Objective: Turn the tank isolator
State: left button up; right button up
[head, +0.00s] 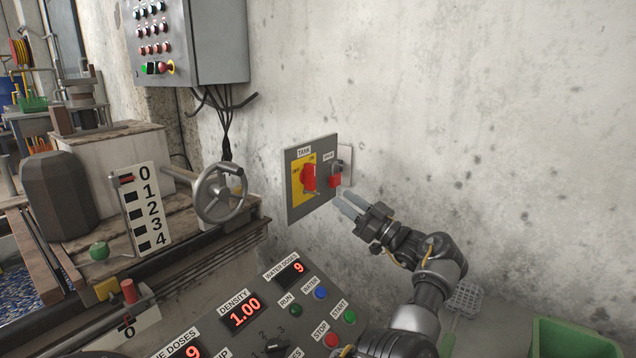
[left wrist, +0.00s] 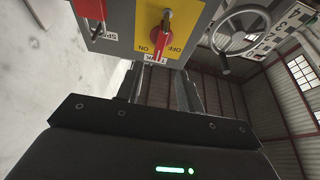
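The tank isolator (head: 309,178) is a red handle on a yellow plate with a TANK label, on a grey wall panel (head: 296,208). In the left wrist view the red handle (left wrist: 161,37) shows upside down near the top, with ON and OFF marked beside it. I cannot tell exactly which mark it points to. My left gripper (head: 350,206) is in front of the panel, to the lower right of the handle and apart from it. In the left wrist view its two fingers (left wrist: 160,90) are spread with nothing between them. My right gripper is not in view.
A grey handwheel (head: 220,193) stands to the left. A sloped console (head: 262,325) with buttons and displays lies below. The wall to the right is bare.

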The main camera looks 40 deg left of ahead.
aim_at(315, 177)
pick_arm(q)
jog(key=x, duration=1)
jog(key=shift+b, duration=0.35)
jog(key=shift+c, duration=0.3)
grip_shut()
